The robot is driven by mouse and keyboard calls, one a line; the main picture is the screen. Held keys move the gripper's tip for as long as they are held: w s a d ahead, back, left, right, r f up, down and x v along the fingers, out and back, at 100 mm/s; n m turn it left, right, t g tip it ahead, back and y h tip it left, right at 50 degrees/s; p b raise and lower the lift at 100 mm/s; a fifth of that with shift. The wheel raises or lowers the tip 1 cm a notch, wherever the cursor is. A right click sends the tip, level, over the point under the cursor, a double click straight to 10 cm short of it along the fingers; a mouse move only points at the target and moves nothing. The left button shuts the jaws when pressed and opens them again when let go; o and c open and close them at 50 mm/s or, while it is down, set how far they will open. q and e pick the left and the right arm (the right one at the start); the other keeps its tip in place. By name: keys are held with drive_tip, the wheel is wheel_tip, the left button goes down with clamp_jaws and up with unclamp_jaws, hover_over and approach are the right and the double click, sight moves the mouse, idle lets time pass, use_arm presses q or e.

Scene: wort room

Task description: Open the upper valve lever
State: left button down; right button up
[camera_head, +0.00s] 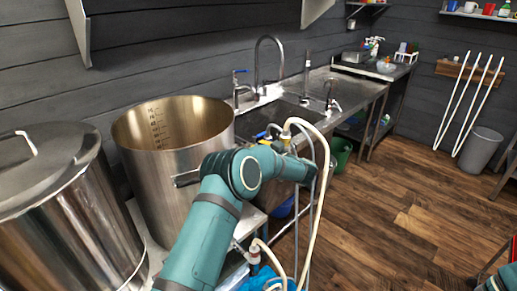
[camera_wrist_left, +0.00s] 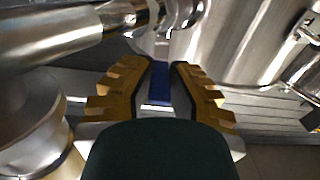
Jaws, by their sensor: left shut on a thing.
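In the left wrist view a blue lever (camera_wrist_left: 160,84) lies between the two golden, ridged fingers of my left gripper (camera_wrist_left: 160,66). The gripper is shut on this lever. Shiny metal pipe fittings (camera_wrist_left: 150,17) stand just beyond the fingertips. In the head view my teal left arm reaches across the front of the open steel kettle. Its far end is beside the hoses, and the fingers and the held lever cannot be made out clearly there. My right gripper is out of view.
The open kettle (camera_head: 172,135) and a lidded steel vessel (camera_head: 65,215) stand on the left. A pale hose (camera_head: 322,185) hangs close by my left wrist. A sink counter (camera_head: 335,85) runs along the wall. The wooden floor (camera_head: 400,190) on the right is mostly clear.

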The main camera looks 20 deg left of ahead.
use_arm(q)
drive_tip(key=shift+a+r, duration=0.15)
drive_tip(key=shift+r, duration=0.05)
drive_tip(key=c, duration=0.9)
unclamp_jaws()
drive_tip(key=shift+f, duration=0.1)
drive_tip(key=shift+s+d, duration=0.1)
drive_tip(key=shift+d, duration=0.2)
drive_tip(key=v, duration=1.1)
drive_tip(key=shift+d, duration=0.25)
